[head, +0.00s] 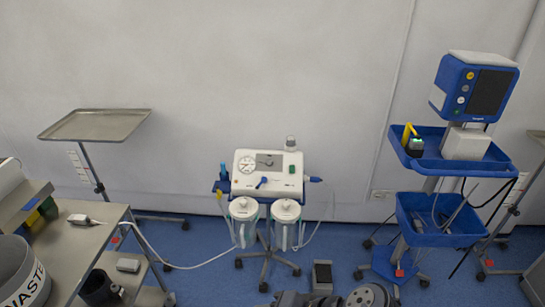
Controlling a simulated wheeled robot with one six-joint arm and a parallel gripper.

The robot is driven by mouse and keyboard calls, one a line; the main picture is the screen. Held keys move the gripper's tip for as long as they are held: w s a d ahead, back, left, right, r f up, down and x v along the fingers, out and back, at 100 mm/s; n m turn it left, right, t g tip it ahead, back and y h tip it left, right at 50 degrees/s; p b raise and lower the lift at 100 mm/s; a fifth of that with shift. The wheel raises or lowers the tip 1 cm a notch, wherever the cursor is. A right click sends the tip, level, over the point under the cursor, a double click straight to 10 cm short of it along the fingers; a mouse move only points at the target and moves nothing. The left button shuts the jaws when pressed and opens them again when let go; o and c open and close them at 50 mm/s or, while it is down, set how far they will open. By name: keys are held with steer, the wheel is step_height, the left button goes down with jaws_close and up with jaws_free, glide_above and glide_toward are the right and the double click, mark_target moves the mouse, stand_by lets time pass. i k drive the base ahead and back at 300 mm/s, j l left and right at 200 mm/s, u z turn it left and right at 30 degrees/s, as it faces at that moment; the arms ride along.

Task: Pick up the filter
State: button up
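A suction unit (267,166) with a dial stands on a wheeled stand in the middle of the head view. A small grey-clear cylinder (290,144) stands upright on its top at the right; it may be the filter, but I cannot tell for sure. No other thing is clearly a filter. Grey parts of my own arm show at the bottom edge, and the tips of my gripper cannot be made out.
Two lidded canisters (286,210) hang in front of the unit. A hose runs left to a steel table (100,240). An empty tray stand (98,125) is at the left. A monitor cart (440,165) with blue trays stands right. A foot pedal (322,275) lies on the floor.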

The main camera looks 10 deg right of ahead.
mark_target(291, 140)
steer(key=i+j, duration=0.1)
steer(key=i, duration=1.7)
steer(key=j+u, duration=0.05)
steer(key=j, duration=0.05)
